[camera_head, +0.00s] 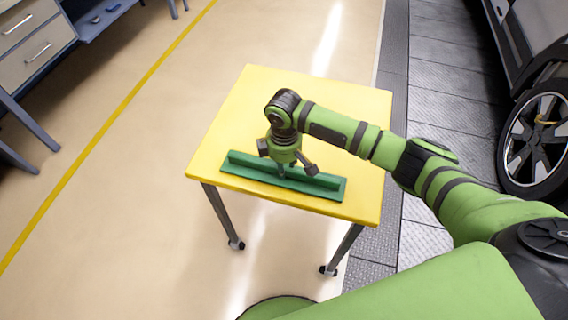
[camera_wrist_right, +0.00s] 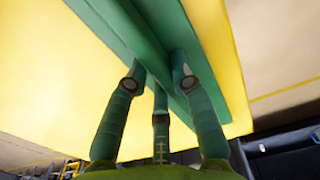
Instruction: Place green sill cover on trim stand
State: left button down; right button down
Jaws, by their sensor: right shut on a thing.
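The green sill cover (camera_head: 327,187) is a long strip with a raised rib along its length. It lies along the front edge of the yellow-topped wheeled stand (camera_head: 335,105) and appears to touch or nearly touch the top. My right gripper (camera_head: 284,171) reaches down over the cover's middle and is shut on its rib. In the right wrist view, the gripper fingers (camera_wrist_right: 160,80) straddle the rib of the cover (camera_wrist_right: 150,30), with yellow surface on both sides. The fingers hide part of the rib. My left gripper is not in view.
A car with a front wheel (camera_head: 534,135) stands at the right, on grey floor plates (camera_head: 450,80). A drawer cabinet (camera_head: 35,45) and a blue workbench are at the upper left. A yellow floor line (camera_head: 110,130) crosses the open floor left of the stand. The back of the stand's top is clear.

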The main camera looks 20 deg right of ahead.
jog(key=shift+f, duration=0.1)
jog(key=c, duration=1.1)
grip_release()
jog(key=shift+o, duration=0.2)
notch_tip(320, 180, up, 12)
jog(key=shift+b, duration=0.4)
